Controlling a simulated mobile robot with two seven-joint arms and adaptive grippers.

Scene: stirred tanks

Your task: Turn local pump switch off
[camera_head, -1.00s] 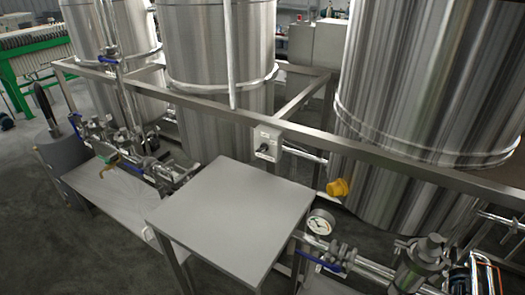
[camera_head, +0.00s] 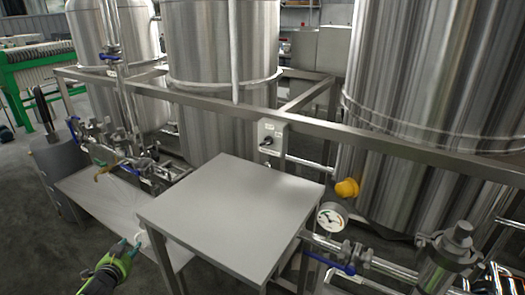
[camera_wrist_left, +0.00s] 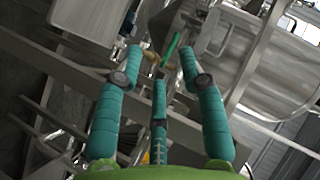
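The local pump switch is a small grey box with a black rotary knob (camera_head: 267,141). It is mounted on the steel frame rail behind the grey table, in the middle of the head view. The knob's exact setting is too small to read. My left gripper (camera_head: 126,250) is at the lower left of the head view, left of and below the table top, well away from the switch. In the left wrist view its teal fingers (camera_wrist_left: 158,65) are spread apart with nothing between them. I cannot make out the switch in that view. My right gripper is not in view.
A bare grey table top (camera_head: 232,207) stands in front of the switch. A steel rail (camera_head: 370,152) runs across before large tanks (camera_head: 222,60). A yellow cap (camera_head: 346,188), a pressure gauge (camera_head: 331,216) and blue-handled valves sit at the right. More piping stands left.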

